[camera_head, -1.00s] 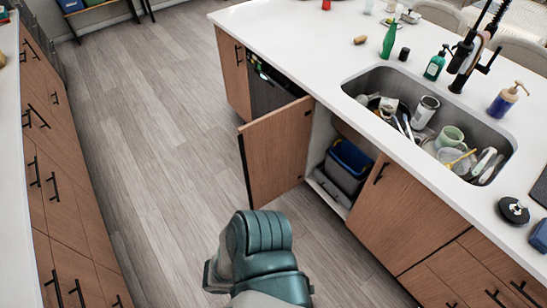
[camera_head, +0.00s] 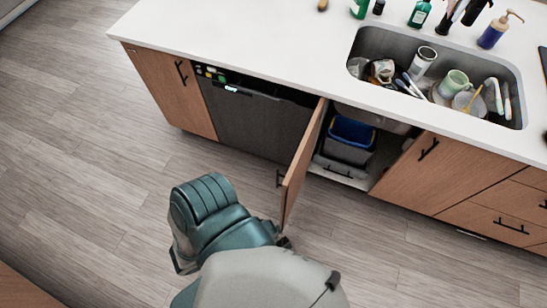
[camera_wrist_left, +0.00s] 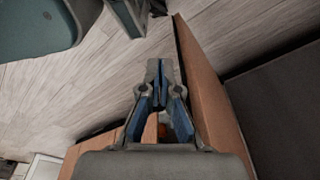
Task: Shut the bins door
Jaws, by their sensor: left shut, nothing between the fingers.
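The wooden bins door (camera_head: 303,165) stands open under the sink in the head view, sticking out from the island with its black handle on the left face. In the left wrist view, a wooden panel (camera_wrist_left: 203,92), apparently this door, runs just right of my left gripper (camera_wrist_left: 160,72). The gripper is shut and empty; I cannot tell whether it touches the door. In the head view my arm mostly hides the gripper, near the door's lower end. My right gripper is not in view.
A grey bin with a blue liner (camera_head: 351,134) sits in the open cabinet. A dark dishwasher (camera_head: 250,122) is left of the door. The sink (camera_head: 365,42) above holds several dishes. Wooden floor (camera_head: 90,150) is clear at left.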

